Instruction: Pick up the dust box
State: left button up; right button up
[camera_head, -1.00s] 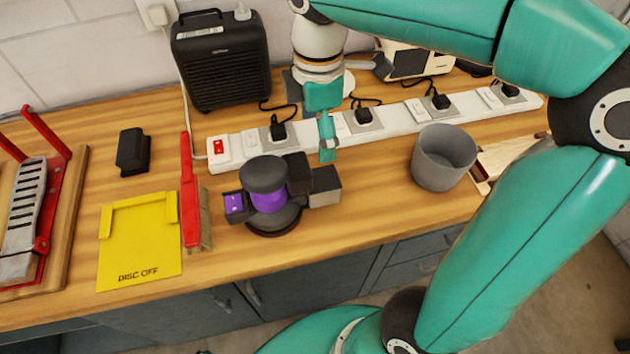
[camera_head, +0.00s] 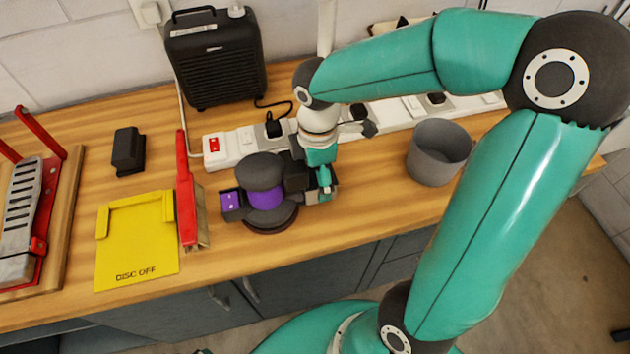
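The sander (camera_head: 266,197), dark grey with a purple band, stands on the bench. Its dust box (camera_head: 329,192) is the grey block at its right side, largely covered by my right gripper. My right gripper (camera_head: 324,182) points down at the dust box, with one teal finger visible against or just in front of it. The other finger is hidden, so I cannot tell whether the gripper has closed on the box. The dust box appears to sit at the sander's side, low over the bench. My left gripper is not in view.
A white power strip (camera_head: 240,146) runs behind the sander. A grey cup (camera_head: 438,152) stands to the right. A red-handled brush (camera_head: 187,190), yellow tray (camera_head: 137,245) and black block (camera_head: 128,150) lie left. A black heater (camera_head: 216,60) stands behind. Bench between sander and cup is clear.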

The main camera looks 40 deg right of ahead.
jog(key=shift+f, duration=0.2)
jog(key=shift+r, duration=0.1)
jog(key=c, duration=1.1)
jog(key=shift+r+b, duration=0.2)
jog(key=shift+b, duration=0.1)
jog(key=s+a+b, duration=0.2)
jog(key=s+a, duration=0.2)
jog(key=s, duration=0.4)
jog(key=s+a+b, duration=0.1)
jog(key=s+a, duration=0.3)
jog(key=s, duration=0.4)
jog(key=shift+a+b, duration=0.4)
